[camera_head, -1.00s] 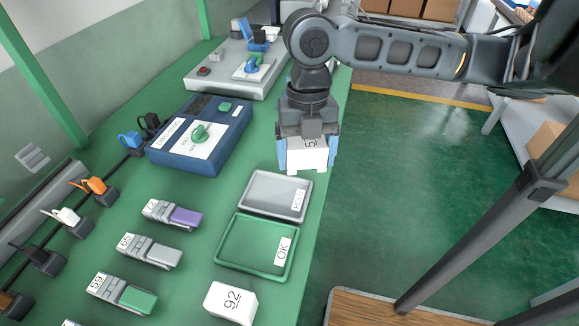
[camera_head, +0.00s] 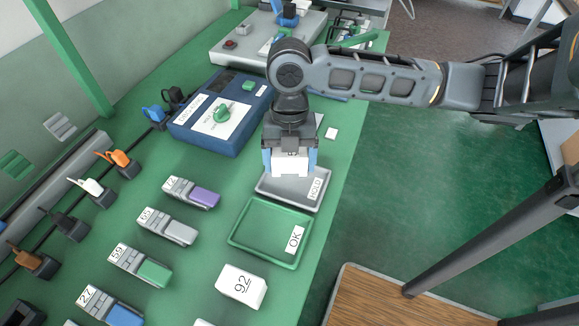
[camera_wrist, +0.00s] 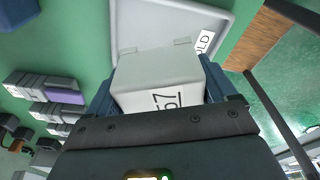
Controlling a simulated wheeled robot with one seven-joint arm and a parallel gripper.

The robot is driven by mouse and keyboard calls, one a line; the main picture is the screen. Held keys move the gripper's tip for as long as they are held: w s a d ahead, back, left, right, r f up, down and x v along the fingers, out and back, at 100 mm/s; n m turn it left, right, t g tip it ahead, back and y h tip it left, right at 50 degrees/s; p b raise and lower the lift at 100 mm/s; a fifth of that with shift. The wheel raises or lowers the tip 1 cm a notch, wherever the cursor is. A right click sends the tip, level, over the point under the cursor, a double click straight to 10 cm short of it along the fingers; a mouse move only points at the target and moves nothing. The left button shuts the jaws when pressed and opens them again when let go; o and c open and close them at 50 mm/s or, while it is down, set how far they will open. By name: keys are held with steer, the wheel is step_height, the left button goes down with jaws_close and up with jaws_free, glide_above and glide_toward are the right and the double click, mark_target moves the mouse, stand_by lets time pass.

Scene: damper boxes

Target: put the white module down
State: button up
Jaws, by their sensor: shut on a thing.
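My gripper (camera_head: 290,165) is shut on a white module (camera_head: 290,160), with its blue fingers on either side of it. In the wrist view the white module (camera_wrist: 160,78) shows the number 57 and sits between the fingers. The grey HOLD tray (camera_head: 293,195) lies under and in front of my gripper in the head view, and its raised rim also shows in the wrist view (camera_wrist: 222,30). The module is over the tray's far part; I cannot tell whether it touches the tray. The green OK tray (camera_head: 265,235) is just nearer and looks empty.
A white block marked 92 (camera_head: 241,287) stands near the OK tray. Several grey modules with coloured ends, such as the purple one (camera_head: 192,193), stand in a row to the left. A blue box with a green knob (camera_head: 220,112) is behind them. The bench edge is on the right.

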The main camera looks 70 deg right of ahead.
mark_target(289, 181)
steer(key=shift+f+p, duration=0.35)
steer(key=shift+f, duration=1.7)
steer(key=shift+f, duration=0.2)
steer(key=o, duration=1.2)
steer(key=shift+r, duration=0.1)
steer(key=shift+o, duration=0.2)
steer(key=shift+r, duration=0.1)
